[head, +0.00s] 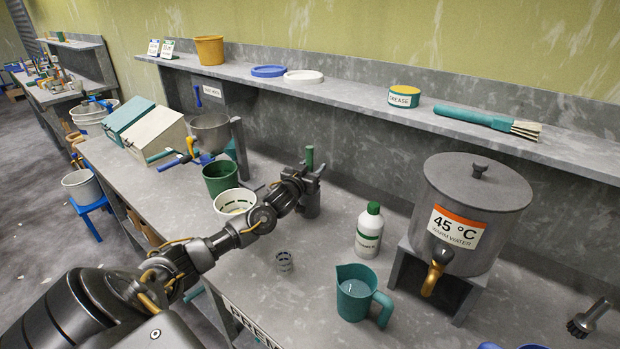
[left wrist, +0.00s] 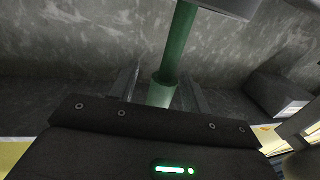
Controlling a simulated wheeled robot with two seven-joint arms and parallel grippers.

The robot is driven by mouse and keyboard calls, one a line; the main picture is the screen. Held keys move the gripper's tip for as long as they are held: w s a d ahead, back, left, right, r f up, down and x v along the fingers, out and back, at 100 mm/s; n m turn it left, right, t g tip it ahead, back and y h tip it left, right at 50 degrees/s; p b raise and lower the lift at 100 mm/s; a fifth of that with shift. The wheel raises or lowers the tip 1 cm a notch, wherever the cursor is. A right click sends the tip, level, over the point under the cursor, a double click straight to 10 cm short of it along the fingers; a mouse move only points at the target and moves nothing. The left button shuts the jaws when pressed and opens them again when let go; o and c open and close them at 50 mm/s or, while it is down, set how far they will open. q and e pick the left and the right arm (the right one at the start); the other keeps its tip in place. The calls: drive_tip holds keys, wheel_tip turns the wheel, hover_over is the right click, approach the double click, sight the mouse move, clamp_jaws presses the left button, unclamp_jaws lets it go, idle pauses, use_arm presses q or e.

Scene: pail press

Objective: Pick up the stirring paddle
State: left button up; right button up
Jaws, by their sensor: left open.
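A green upright handle (head: 309,157), which looks like the stirring paddle's, rises at a grey cylindrical holder (head: 311,205) near the back of the bench. Its lower end is hidden. My left gripper (head: 312,176) is at the handle, just above the holder. In the left wrist view the green shaft (left wrist: 180,45) runs down between the two spread fingers (left wrist: 163,92). The jaws are open, with a gap visible at the sides; whether a finger touches the shaft I cannot tell. My right gripper is not in view.
A white bottle (head: 369,232), a teal jug (head: 355,293) and a warm-water urn (head: 470,215) stand to the right. A green pail (head: 220,178) and a white pail (head: 234,202) stand left of the gripper. A shelf (head: 350,92) runs behind.

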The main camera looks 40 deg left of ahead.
use_arm(q)
clamp_jaws()
idle(0.3)
drive_tip(key=shift+r, duration=0.15)
